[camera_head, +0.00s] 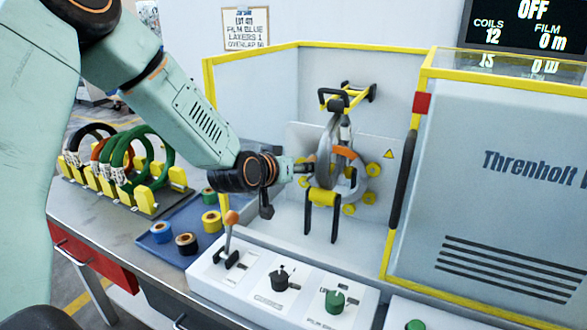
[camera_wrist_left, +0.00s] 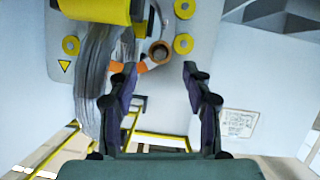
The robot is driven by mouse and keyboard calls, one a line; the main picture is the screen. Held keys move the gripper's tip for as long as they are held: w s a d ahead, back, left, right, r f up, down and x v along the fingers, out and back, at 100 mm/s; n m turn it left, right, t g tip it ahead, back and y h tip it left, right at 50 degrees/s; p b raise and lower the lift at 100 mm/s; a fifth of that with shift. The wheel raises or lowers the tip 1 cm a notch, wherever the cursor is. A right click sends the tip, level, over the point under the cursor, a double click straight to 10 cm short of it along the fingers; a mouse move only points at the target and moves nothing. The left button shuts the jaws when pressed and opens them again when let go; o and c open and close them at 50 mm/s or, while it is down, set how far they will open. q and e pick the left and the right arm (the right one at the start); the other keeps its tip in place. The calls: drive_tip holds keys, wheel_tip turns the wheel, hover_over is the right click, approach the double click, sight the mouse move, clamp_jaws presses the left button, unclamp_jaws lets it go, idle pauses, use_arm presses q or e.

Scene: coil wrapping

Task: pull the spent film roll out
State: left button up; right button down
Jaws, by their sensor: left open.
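The spent film roll (camera_wrist_left: 160,52) shows in the left wrist view as a small brown ring with a dark centre, beside an orange part and the yellow rollers of the wrapping machine. My left gripper (camera_wrist_left: 162,72) is open, with one finger on each side just below the roll; I see no clear contact. In the head view my left gripper (camera_head: 304,168) reaches from the left to the grey ring (camera_head: 334,185) of the machine. The roll is hard to make out there. My right gripper is not in view.
A blue tray (camera_head: 160,258) holds several small film rolls. A rack (camera_head: 122,190) of coils stands on the bench at left. A control panel (camera_head: 270,262) with a lever and knobs is in front. Yellow-framed guards (camera_head: 430,58) flank the machine. The display (camera_head: 525,25) reads OFF and film 0 m.

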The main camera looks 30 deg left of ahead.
use_arm(q)
drive_tip(key=shift+d+b+x, duration=0.15)
drive_tip(key=shift+b+x, duration=0.15)
drive_tip(key=shift+x, duration=1.25)
drive_tip(key=shift+d+b+x, duration=0.1)
drive_tip(key=shift+b+x, duration=0.15)
drive_tip(key=shift+x, duration=1.25)
drive_tip(key=shift+s+a, duration=0.2)
drive_tip(key=c, duration=0.4)
drive_tip(key=shift+w+d, duration=0.1)
drive_tip(key=shift+c, duration=1.3)
drive_tip(key=c, duration=0.3)
drive_tip(key=o, duration=0.5)
clamp_jaws()
